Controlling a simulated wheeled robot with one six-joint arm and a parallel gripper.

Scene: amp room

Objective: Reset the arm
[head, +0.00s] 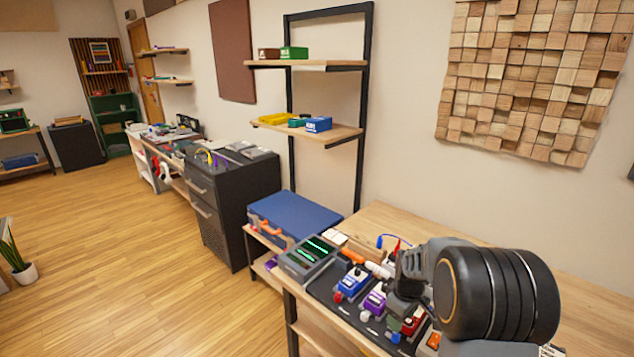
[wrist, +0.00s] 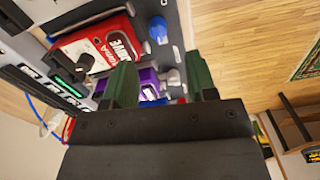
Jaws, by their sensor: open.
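My gripper (wrist: 162,82) shows in the wrist view with its two green fingers spread apart. It also shows in the head view (head: 402,295), low over the right part of the pedal row, partly hidden by my dark arm. A purple pedal (wrist: 145,86) appears in the gap between the fingers; I cannot tell whether they touch it. A red pedal (wrist: 92,46) lies left of the fingers in the wrist view. In the head view a blue pedal (head: 353,283) and the purple pedal (head: 375,301) stand left of my gripper.
The pedals stand on a dark board on a wooden bench (head: 420,222). A device with a green-lit screen (head: 308,256) and a blue case (head: 293,215) are to the left. A black shelf frame (head: 364,110) rises behind. Open floor (head: 120,260) lies left.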

